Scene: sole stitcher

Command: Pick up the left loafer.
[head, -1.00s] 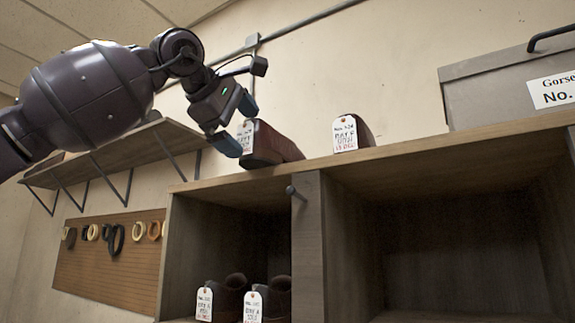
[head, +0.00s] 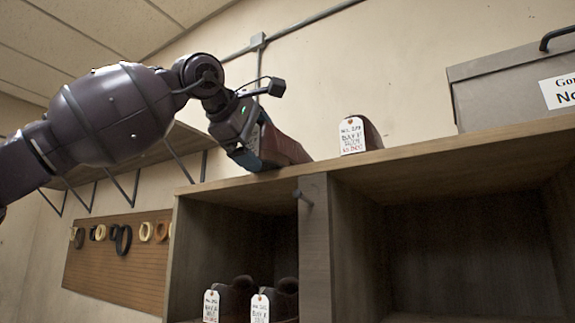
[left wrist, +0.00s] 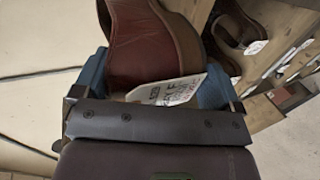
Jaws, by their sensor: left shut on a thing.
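The left loafer (head: 285,149), reddish-brown with a white tag, is on top of the wooden shelf unit at its left end. My left gripper (head: 256,148) is shut on its near left end in the head view. The left wrist view shows the loafer (left wrist: 152,45) between the blue fingers of the gripper (left wrist: 152,85), with its tag (left wrist: 178,88) hanging between them. In the head view the gripper hides the tag and part of the loafer. I cannot tell whether the loafer is clear of the shelf top. My right gripper is not in view.
A second brown tagged loafer (head: 372,134) stands farther right on the shelf top (head: 425,157). A grey labelled box (head: 500,95) is at the right end. Two tagged dark shoes (head: 236,297) stand in the left compartment; the right compartment looks empty. A peg (head: 302,197) sticks out of the divider.

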